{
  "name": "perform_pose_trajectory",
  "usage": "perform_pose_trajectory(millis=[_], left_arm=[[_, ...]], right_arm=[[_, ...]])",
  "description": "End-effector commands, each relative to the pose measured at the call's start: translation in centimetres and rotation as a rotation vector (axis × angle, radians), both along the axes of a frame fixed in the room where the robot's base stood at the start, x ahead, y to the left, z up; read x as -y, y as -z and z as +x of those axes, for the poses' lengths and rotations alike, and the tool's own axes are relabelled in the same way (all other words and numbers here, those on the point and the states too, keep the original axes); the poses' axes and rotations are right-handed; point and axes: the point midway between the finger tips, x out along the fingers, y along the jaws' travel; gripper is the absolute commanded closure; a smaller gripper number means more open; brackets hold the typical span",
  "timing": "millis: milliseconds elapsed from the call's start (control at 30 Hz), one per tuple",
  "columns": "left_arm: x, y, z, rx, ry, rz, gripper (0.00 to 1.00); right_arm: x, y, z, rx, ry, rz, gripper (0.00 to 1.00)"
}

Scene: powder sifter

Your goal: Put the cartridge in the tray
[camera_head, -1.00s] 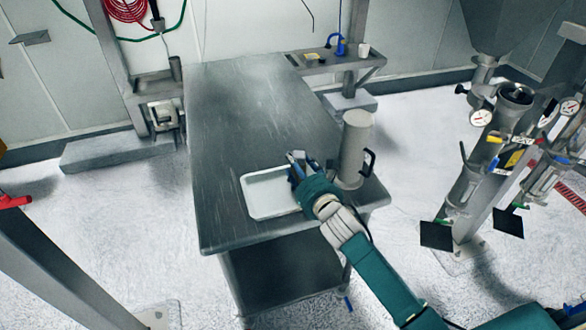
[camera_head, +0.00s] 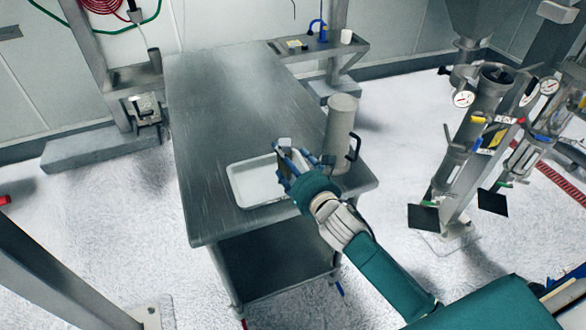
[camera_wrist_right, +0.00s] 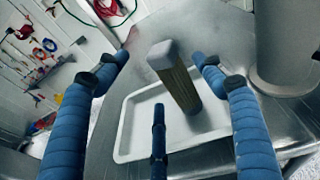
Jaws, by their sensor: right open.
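The cartridge (camera_wrist_right: 177,82) has a grey square cap and a ribbed brownish body. In the right wrist view it stands over the white tray (camera_wrist_right: 125,125), its lower end appearing to rest on the tray floor. In the head view its grey cap (camera_head: 285,143) shows above the fingers at the tray's (camera_head: 238,187) right side. My right gripper (camera_wrist_right: 160,68) is open, its blue fingers spread on both sides of the cartridge, with a third finger in front. It also shows in the head view (camera_head: 291,160). My left gripper is not in view.
A tall grey cylinder (camera_head: 340,130) with a black handle stands on the metal table (camera_head: 235,110) just right of the tray. The table is bare behind the tray. A small shelf (camera_head: 318,45) is at the back, and sifter equipment (camera_head: 475,130) stands right.

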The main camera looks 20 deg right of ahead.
Motion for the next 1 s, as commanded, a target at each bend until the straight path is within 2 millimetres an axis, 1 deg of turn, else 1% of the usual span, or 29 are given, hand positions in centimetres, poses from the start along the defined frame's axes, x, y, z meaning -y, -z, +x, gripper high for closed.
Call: perform_pose_trajectory(millis=[33, 200, 300, 400, 533, 1000], left_arm=[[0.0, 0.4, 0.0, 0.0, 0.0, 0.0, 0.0], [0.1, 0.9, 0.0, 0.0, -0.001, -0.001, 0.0], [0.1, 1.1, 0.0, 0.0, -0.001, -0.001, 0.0], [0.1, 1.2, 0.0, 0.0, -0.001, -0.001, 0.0], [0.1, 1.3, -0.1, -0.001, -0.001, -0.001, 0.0], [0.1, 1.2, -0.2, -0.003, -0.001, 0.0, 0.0]], right_arm=[[0.1, 0.1, -1.3, -0.002, -0.002, -0.003, 0.31], [0.3, -0.6, -4.6, -0.001, -0.002, -0.001, 0.31], [0.4, -0.9, -5.9, -0.001, -0.001, -0.001, 0.31], [0.5, -1.1, -6.7, -0.001, 0.0, 0.0, 0.31], [0.5, -1.3, -7.0, 0.001, 0.0, 0.0, 0.31], [0.6, -1.2, -7.1, -0.006, 0.006, 0.018, 0.31]])
